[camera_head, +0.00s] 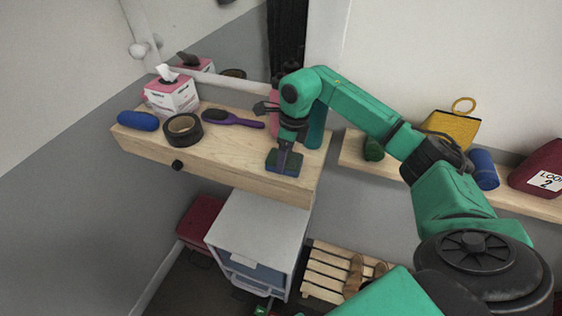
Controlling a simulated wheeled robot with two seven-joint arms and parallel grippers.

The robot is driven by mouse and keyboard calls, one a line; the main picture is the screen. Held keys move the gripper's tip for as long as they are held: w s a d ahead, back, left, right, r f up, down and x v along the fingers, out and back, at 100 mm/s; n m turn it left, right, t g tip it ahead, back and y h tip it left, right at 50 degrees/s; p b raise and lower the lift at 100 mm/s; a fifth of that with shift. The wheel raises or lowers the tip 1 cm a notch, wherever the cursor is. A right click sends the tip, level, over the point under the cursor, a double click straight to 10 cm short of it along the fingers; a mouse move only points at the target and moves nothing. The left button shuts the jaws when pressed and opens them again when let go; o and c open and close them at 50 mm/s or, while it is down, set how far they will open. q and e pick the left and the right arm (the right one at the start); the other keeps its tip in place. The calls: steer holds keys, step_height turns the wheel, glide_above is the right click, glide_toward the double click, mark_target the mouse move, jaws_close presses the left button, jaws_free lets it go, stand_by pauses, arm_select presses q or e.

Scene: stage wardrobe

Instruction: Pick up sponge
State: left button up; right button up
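The sponge (285,168), a small dark block with blue and green parts, lies on the wooden shelf (240,160) near its right front edge. My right gripper (284,157) comes down from above, with its narrow fingers at the top of the sponge. The fingers overlap the sponge in this view, and I cannot tell whether they are closed on it. My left gripper is not in view.
On the shelf are a blue cylinder (138,121), a black tape roll (183,130), a purple hairbrush (232,119) and a tissue box (172,97). A teal object stands just behind my gripper. A mirror backs the shelf; a white drawer unit (258,225) stands below.

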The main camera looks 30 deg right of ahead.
step_height(320, 180, up, 20)
stand_by(0.4)
